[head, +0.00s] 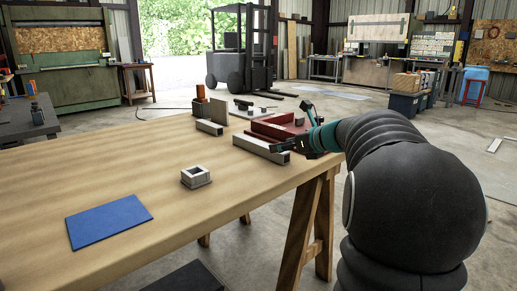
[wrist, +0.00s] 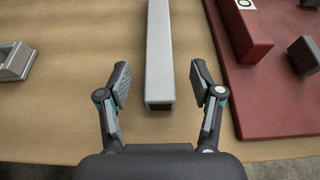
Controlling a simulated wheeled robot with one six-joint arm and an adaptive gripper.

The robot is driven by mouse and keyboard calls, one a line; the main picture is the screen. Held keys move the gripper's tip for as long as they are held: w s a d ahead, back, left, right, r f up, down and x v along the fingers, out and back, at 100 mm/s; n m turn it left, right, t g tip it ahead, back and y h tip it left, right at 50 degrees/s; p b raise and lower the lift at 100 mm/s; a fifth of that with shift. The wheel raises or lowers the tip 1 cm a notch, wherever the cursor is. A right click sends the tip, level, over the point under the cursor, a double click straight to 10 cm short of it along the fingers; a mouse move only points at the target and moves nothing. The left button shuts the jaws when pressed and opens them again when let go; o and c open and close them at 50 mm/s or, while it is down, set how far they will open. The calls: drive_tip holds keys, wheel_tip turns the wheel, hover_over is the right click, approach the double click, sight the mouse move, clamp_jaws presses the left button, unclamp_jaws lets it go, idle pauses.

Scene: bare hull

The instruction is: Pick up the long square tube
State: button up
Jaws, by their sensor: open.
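The long square tube (wrist: 158,50) is grey metal with a dark open end. It lies on the wooden table and runs away from me in the wrist view. In the head view the tube (head: 258,147) lies beside the red plate, its near end close to my gripper (head: 291,147). In the wrist view my gripper (wrist: 160,80) is open, one finger on each side of the tube's near end. The height of the fingers above the table is hard to tell.
The red plate (wrist: 272,112) with blocks on it lies close to the right finger. A shorter grey tube (head: 209,127), a square grey socket (head: 195,177) and a blue mat (head: 109,221) are on the table (head: 150,160). The table's front middle is clear.

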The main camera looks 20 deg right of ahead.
sight(259, 147)
drive_tip(key=shift+f+x, duration=0.1)
drive_tip(key=shift+x, duration=1.25)
drive_tip(key=shift+f+x, duration=0.15)
drive_tip(key=shift+x, duration=1.2)
drive_tip(key=shift+s, duration=0.1)
clamp_jaws()
